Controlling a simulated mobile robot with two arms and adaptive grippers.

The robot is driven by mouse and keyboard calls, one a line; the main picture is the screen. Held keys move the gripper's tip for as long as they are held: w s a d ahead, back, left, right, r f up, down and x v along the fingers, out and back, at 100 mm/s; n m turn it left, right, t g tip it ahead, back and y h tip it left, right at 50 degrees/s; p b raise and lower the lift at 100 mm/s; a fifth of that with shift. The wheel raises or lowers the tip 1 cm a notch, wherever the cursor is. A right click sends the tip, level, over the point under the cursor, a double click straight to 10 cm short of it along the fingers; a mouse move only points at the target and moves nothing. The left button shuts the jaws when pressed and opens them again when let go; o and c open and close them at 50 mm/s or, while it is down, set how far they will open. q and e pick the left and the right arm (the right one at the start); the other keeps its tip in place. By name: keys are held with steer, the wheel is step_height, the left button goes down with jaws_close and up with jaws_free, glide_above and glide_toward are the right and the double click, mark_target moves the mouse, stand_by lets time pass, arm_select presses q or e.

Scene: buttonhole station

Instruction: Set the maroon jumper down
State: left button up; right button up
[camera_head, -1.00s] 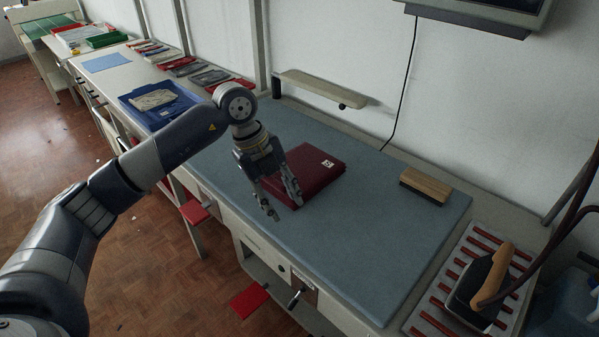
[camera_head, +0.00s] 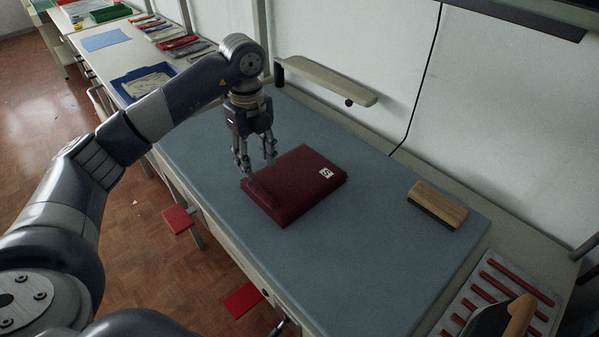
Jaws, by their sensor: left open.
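The maroon jumper (camera_head: 300,184) is folded into a flat block with a small white label on its right part. It lies on the blue-grey padded table top (camera_head: 370,262). My left gripper (camera_head: 256,170) is open, with its fingers pointing down beside the jumper's far left edge. Its fingers hold nothing. I cannot tell whether a fingertip touches the cloth. My right gripper is not in view.
A wooden-backed brush (camera_head: 438,204) lies to the right on the table. A rack with red bars (camera_head: 510,290) and an iron (camera_head: 503,318) is at the lower right. A narrow padded board (camera_head: 325,82) stands at the back. A blue tray (camera_head: 143,82) is at the far left.

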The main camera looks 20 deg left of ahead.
mark_target(261, 191)
arm_select(q)
steer(key=f, duration=0.1)
steer(key=s+f, duration=0.1)
steer(key=f, duration=0.1)
steer(key=shift+s+f+p, duration=0.15)
steer(key=shift+s+p, duration=0.05)
steer(key=shift+p, duration=0.15)
steer(key=shift+f, duration=0.3)
steer(key=shift+w+f, duration=0.15)
steer(key=shift+f, duration=0.15)
steer(key=f, duration=0.1)
steer(key=f+p, duration=0.2)
steer(key=shift+w+d+f, duration=0.25)
steer(key=shift+d+f, duration=0.05)
steer(key=shift+f, duration=0.65)
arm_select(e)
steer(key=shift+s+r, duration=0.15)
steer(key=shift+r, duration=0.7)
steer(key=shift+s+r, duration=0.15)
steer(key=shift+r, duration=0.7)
arm_select(q)
jaws_close()
